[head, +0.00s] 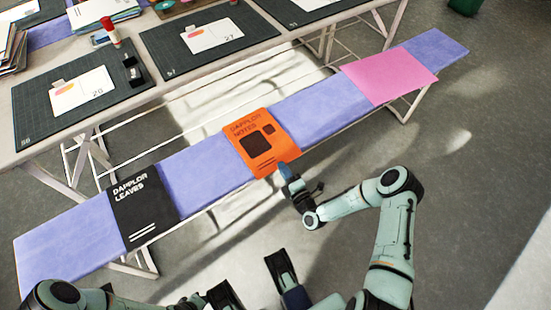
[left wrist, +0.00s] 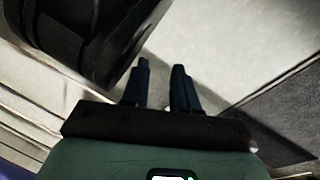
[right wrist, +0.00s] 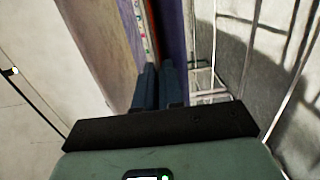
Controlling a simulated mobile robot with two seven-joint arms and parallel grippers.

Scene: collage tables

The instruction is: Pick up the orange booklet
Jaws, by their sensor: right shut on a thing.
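The orange booklet (head: 262,143), with dark print reading "DAPPLOR NOTES", lies on the long purple-blue bench (head: 210,168) between a black booklet and a pink sheet. My right gripper (head: 285,171) is at the booklet's near edge, at the bench's front side, and is shut on it. In the right wrist view, the fingers (right wrist: 159,68) are close together, with a thin reddish edge running away between them. My left gripper shows in the left wrist view (left wrist: 161,68) with its fingers apart and nothing between them, away from the booklet.
A black booklet (head: 143,207) lies on the bench to the left; a pink sheet (head: 389,76) lies to the right. Behind stands a table with dark cutting mats (head: 210,43), cards and a glue stick (head: 110,31). Grey floor (head: 465,190) is clear at right.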

